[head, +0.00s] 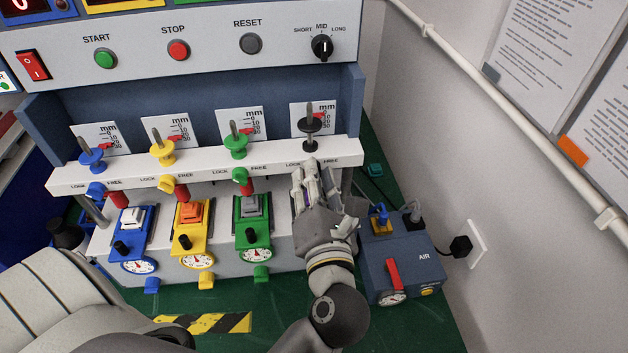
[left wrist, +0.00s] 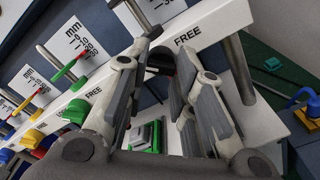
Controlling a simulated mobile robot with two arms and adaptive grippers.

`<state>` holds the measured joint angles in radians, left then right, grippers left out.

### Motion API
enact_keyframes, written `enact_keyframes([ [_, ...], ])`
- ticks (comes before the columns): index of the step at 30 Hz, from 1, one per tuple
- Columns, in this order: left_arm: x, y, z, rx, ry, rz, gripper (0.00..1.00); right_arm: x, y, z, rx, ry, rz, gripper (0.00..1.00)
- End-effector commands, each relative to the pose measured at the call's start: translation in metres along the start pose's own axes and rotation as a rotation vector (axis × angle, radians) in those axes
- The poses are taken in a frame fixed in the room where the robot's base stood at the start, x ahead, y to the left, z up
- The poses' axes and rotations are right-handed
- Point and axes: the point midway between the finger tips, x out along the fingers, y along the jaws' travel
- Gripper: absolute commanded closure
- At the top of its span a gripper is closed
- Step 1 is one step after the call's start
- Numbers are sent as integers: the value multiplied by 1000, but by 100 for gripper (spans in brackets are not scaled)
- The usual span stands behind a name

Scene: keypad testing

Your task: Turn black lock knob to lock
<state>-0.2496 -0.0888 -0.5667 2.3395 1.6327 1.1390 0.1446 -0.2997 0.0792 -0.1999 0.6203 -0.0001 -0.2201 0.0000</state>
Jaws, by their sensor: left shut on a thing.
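The black lock knob (left wrist: 161,60) sits under the white rail (head: 205,163), below the black plunger (head: 310,125). In the head view my left gripper hides it, so its turn angle cannot be told. My left gripper (head: 308,172) reaches up to the rail's underside between the LOCK and FREE labels. In the left wrist view the gripper (left wrist: 165,68) has its two fingers on either side of the black knob, shut on it, close to the FREE label. My right gripper is in neither view.
Blue (head: 97,188), yellow (head: 166,183) and green (head: 241,175) lock knobs hang along the rail to the left. The blue AIR box (head: 405,262) stands close on the right, before the wall.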

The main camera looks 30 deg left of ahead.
Motion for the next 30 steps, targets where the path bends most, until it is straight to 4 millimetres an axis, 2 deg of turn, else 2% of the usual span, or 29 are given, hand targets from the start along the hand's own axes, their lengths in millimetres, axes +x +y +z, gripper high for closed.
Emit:
enact_keyframes([
  [5,0,-2,-1,0,4,-5,100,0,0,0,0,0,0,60],
  [6,0,-2,-2,0,5,-5,74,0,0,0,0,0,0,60],
  [11,0,-2,-1,1,3,-4,55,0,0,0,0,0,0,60],
  [25,0,0,0,2,1,-1,55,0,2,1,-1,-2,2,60],
  [30,0,2,2,64,-1,-1,55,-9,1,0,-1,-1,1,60],
])
